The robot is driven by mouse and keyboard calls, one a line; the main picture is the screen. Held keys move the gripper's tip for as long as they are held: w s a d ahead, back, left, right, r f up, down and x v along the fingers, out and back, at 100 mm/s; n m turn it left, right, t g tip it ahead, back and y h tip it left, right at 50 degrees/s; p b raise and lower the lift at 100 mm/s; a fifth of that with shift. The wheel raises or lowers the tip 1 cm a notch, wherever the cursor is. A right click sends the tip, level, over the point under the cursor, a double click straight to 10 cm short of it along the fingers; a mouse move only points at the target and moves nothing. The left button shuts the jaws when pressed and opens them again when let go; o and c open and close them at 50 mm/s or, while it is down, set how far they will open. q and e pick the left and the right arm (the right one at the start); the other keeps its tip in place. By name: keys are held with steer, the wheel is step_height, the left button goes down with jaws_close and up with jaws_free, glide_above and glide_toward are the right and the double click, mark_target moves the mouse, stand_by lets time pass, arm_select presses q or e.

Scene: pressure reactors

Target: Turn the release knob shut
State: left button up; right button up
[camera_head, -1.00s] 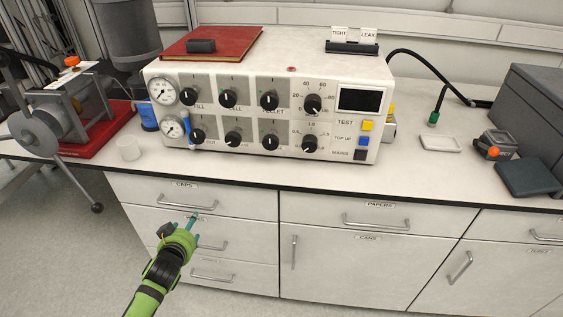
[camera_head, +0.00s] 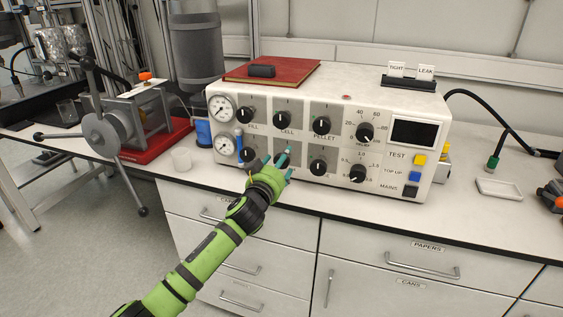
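The white control box (camera_head: 385,88) on the bench has two rows of black knobs. The upper row has a fill knob (camera_head: 245,114), a cell knob (camera_head: 282,118) and a pellet knob (camera_head: 321,125). The lower row shows a left knob (camera_head: 248,154) and a third knob (camera_head: 318,168); their labels are hidden or too small, so I cannot tell which is the release knob. My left gripper (camera_head: 280,163) is in front of the lower row, its teal fingers apart. It hides the second lower knob; I cannot tell whether it touches it. My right gripper is out of view.
Two gauges (camera_head: 222,108) and a blue-ended tube (camera_head: 239,140) are on the box's left side. A small white cup (camera_head: 181,159) and a red-based machine with a spoked handle (camera_head: 102,134) stand left. A white tray (camera_head: 499,188) lies right. Drawers are below.

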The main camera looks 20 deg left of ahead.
arm_select(q)
steer(key=shift+w, duration=0.35)
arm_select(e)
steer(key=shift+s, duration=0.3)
arm_select(q)
steer(key=c, duration=1.2)
steer(key=shift+o, duration=0.2)
steer(key=shift+r, duration=0.1)
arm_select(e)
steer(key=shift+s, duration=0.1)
